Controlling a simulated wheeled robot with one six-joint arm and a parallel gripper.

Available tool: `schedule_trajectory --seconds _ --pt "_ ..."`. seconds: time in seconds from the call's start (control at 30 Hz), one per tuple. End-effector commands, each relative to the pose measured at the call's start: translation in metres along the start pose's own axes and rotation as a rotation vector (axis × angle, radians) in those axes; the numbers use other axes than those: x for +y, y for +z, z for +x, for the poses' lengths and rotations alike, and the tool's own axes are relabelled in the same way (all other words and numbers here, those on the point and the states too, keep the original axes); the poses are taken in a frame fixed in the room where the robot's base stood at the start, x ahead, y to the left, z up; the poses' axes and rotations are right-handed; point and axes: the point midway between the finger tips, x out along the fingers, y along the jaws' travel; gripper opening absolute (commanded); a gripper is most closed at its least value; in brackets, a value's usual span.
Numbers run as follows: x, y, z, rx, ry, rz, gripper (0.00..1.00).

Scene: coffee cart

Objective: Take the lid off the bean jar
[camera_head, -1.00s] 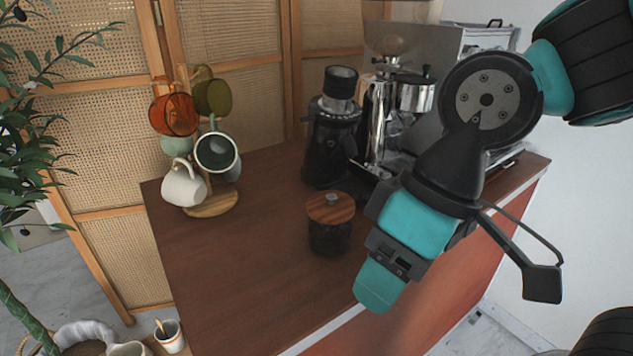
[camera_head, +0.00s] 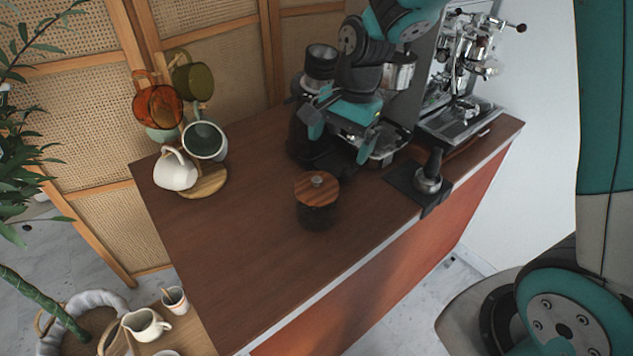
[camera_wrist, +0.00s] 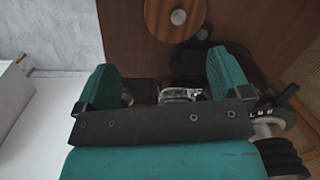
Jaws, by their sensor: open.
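The bean jar (camera_head: 318,215) is a dark, see-through jar standing upright on the wooden counter, near its front edge. Its round wooden lid (camera_head: 317,188) sits on top and has a small metal knob (camera_head: 318,180) in the middle. The lid also shows in the wrist view (camera_wrist: 160,18), at the top, with its knob (camera_wrist: 179,17). My gripper (camera_head: 338,132) is open and empty, above and behind the jar, over the grinder side of the counter. In the wrist view my gripper's fingers (camera_wrist: 162,82) are spread wide, and the lid lies beyond them, apart from both.
A mug tree (camera_head: 208,180) with several mugs stands at the back left. A black grinder (camera_head: 305,130) stands behind the jar. The espresso machine (camera_head: 460,115) and a tamper (camera_head: 428,175) are to the right. The counter left of the jar is clear.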

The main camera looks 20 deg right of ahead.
Motion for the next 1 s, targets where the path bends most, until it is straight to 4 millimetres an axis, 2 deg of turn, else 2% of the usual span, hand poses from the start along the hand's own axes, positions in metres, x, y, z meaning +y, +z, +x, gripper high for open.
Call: schedule_trajectory --seconds 0.1,0.23,0.47,0.8,1.0 --pt "0.001 0.001 0.026 -0.004 0.006 -0.001 0.95" --pt "0.000 0.001 0.046 -0.001 0.003 -0.001 0.95" --pt "-0.001 0.001 0.061 -0.001 0.002 -0.002 0.95" --pt "-0.008 0.000 0.103 -0.002 0.002 -0.002 0.95" --pt "-0.008 -0.001 0.109 0.000 -0.001 -0.003 0.95"
